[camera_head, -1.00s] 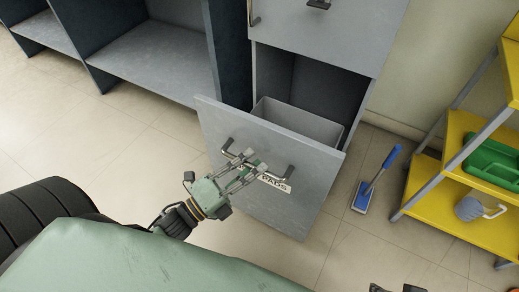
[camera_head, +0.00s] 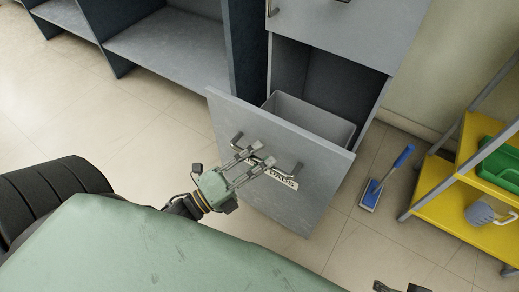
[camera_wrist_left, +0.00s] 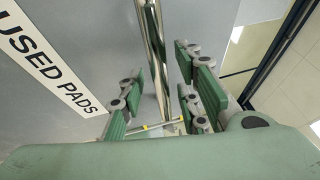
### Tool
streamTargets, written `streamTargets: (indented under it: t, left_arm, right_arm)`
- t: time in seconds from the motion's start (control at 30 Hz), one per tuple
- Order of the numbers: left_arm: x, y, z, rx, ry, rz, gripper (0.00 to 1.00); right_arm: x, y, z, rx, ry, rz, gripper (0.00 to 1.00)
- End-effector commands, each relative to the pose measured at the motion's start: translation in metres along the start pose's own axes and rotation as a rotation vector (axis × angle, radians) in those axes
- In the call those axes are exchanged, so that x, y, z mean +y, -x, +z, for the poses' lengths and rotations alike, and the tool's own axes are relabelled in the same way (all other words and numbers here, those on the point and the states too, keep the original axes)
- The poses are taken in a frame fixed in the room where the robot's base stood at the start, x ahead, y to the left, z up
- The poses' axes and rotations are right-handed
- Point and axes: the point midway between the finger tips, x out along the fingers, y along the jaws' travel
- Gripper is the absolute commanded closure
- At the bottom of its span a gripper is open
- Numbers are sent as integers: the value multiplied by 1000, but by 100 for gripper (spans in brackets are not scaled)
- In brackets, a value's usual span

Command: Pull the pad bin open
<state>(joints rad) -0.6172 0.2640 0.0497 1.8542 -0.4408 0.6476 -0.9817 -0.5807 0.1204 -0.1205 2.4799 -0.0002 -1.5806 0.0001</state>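The pad bin is a grey pull-out front (camera_head: 265,195) with a bar handle (camera_head: 296,171) and a white label reading "USED PADS" (camera_wrist_left: 45,55). It stands out from the cabinet, its top tilted outward, and a grey liner bin (camera_head: 310,120) shows behind it. My left gripper (camera_head: 258,162) is at the handle. In the left wrist view its green-padded fingers (camera_wrist_left: 162,85) are spread on either side of the metal bar, with gaps visible. Dark tips at the bottom edge of the head view (camera_head: 398,288) seem to be my right gripper, mostly cut off.
Grey cabinet (camera_head: 335,40) with an upper front above the opening. Open shelving (camera_head: 165,50) stands to the left. On the right are a blue-handled brush (camera_head: 371,193) on the floor and a yellow rack (camera_head: 450,200) with a green tray (camera_head: 503,165). Tiled floor lies between.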

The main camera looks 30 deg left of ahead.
Motion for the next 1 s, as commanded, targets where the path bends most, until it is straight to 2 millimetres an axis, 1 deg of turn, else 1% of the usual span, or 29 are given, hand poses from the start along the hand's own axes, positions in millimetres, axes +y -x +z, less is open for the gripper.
streamTargets:
  t: [0.13,0.23,0.37,0.6,0.7,0.83,1.0]
  left_arm:
    - [0,2,0,0,1,-1,69]
    - [0,11,0,-1,2,2,69]
    - [1,34,0,-2,3,4,69]
    - [1,86,0,-2,2,5,69]
    - [1,102,0,-2,1,3,69]
    - [0,115,0,-1,1,1,69]
    - [0,121,0,-1,0,0,69]
  right_arm:
    - [0,0,-1,4,-1,0,60]
    - [0,0,-1,3,-1,0,60]
    - [0,0,-1,2,-1,0,60]
    - [0,0,-1,2,-1,0,60]
    - [0,0,0,1,-1,0,60]
    - [0,0,0,1,0,0,60]
    - [0,0,0,1,0,0,60]
